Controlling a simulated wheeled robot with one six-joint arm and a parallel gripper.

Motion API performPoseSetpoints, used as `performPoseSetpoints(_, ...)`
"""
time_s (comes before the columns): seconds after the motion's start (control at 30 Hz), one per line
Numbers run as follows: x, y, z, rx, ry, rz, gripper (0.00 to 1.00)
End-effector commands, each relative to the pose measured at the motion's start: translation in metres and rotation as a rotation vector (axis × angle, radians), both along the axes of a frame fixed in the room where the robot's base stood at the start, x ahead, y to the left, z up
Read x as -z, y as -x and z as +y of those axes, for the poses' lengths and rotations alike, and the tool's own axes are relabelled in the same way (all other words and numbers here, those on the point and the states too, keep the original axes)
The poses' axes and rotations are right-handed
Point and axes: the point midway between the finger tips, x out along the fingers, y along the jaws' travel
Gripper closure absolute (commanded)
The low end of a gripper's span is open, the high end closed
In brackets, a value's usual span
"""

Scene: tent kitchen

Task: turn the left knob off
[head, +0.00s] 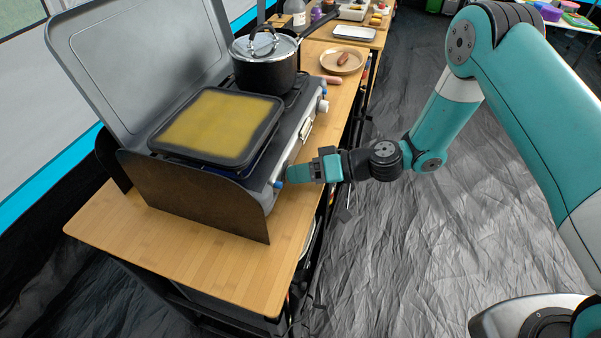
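A camping stove (289,157) with a raised grey lid stands on a wooden table. Its left knob (278,184), with blue on it, is on the front face at the near end. The right knob (323,105) is farther along the same face. My gripper (291,176) is level with the left knob, its teal fingertips pointing at the stove and very close to the knob. I cannot tell whether they touch it. The fingers overlap in this view, so the gap between them is hidden. The setting of the left knob is too small to read.
A square pan (218,125) with yellow content sits on the near burner, and a lidded black pot (266,70) on the far one. A brown wind guard (190,190) stands at the near side. A plate (342,61) with a sausage lies beyond. Floor is clear right of the table.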

Motion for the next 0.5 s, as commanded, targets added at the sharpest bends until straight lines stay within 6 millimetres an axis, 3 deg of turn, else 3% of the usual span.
performPoseSetpoints(0.03,0.0000,-0.0003,-0.0002,0.001,-0.001,0.000,0.46)
performPoseSetpoints(0.07,-0.0001,-0.0002,-0.0001,0.001,-0.001,0.000,0.39)
performPoseSetpoints(0.5,0.0004,0.0002,0.0002,-0.001,0.002,-0.002,0.39)
